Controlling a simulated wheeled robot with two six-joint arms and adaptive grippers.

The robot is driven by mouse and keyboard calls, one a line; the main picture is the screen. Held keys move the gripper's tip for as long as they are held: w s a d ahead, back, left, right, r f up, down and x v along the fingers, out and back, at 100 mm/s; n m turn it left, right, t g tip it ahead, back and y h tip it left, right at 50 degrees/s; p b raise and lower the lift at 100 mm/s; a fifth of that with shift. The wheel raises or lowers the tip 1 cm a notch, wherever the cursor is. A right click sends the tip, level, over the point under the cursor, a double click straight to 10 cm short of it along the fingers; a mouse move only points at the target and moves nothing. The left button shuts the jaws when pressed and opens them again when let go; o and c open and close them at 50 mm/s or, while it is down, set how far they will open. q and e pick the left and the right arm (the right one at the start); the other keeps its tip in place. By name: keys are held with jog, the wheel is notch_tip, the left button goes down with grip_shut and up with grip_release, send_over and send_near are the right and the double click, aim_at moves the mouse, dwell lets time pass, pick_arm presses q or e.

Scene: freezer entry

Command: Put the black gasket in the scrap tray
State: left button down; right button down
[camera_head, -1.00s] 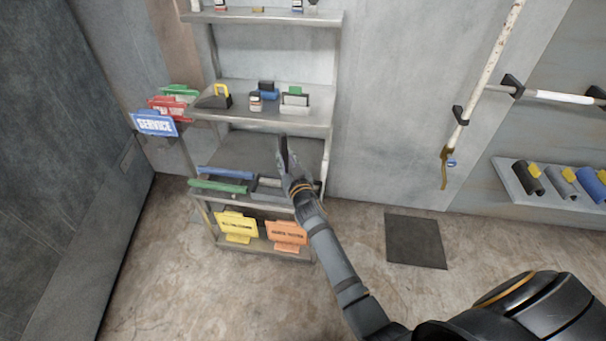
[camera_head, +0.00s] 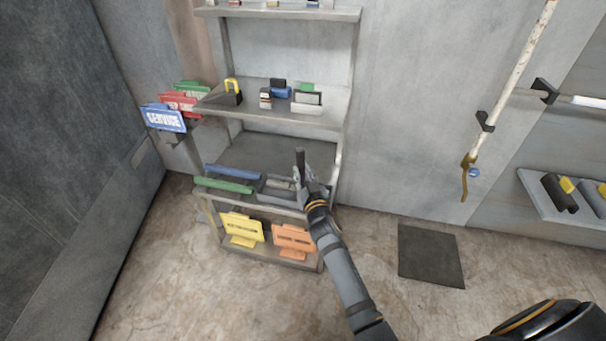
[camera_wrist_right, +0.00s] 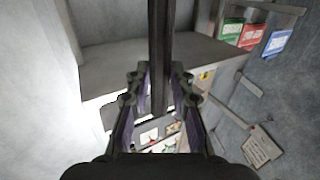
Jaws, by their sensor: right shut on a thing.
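The black gasket (camera_head: 300,157) is a straight dark strip in my right gripper (camera_head: 303,175). In the head view it stands nearly upright above the fingers. In the right wrist view the gasket (camera_wrist_right: 159,45) runs up the middle, between the two fingers of the right gripper (camera_wrist_right: 158,85), which is shut on it. A grey tray (camera_head: 277,195) sits at the front right of the low shelf, partly hidden by my gripper; I take it for the scrap tray, though no label is readable. The gripper is over its right side; the height gap cannot be told. My left gripper is not in view.
Blue (camera_head: 232,171) and green (camera_head: 224,185) strips lie left of the grey tray. The middle shelf (camera_head: 225,110) above holds several small items. Yellow (camera_head: 242,228) and orange (camera_head: 293,240) signs stand below. A dark mat (camera_head: 430,255) lies on the floor at right.

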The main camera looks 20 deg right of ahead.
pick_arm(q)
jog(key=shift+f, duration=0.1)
pick_arm(e)
jog(key=c, duration=1.2)
grip_release()
jog(key=shift+f, duration=0.1)
jog(key=shift+o, duration=0.2)
jog(key=shift+r+p, duration=0.3)
jog(key=shift+p, duration=0.05)
jog(key=s+a+p, duration=0.1)
jog(key=s, duration=1.1)
jog(key=s+d+f+g, duration=0.4)
jog(key=s+f+g, duration=0.4)
jog(key=f, duration=0.4)
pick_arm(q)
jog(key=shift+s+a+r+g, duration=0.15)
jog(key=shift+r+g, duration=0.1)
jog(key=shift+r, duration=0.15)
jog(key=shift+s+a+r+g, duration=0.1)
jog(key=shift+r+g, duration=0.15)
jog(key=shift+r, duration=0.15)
pick_arm(e)
jog(key=s+a+f+g+y, duration=0.1)
jog(key=s+a+f+g, duration=0.1)
jog(key=s, duration=0.6)
jog(key=s+a+f+n+g+y, duration=0.1)
jog(key=s+f+g, duration=0.3)
jog(key=s, duration=0.4)
jog(key=shift+a+f+n+y, duration=0.3)
jog(key=shift+a+f+y, duration=0.1)
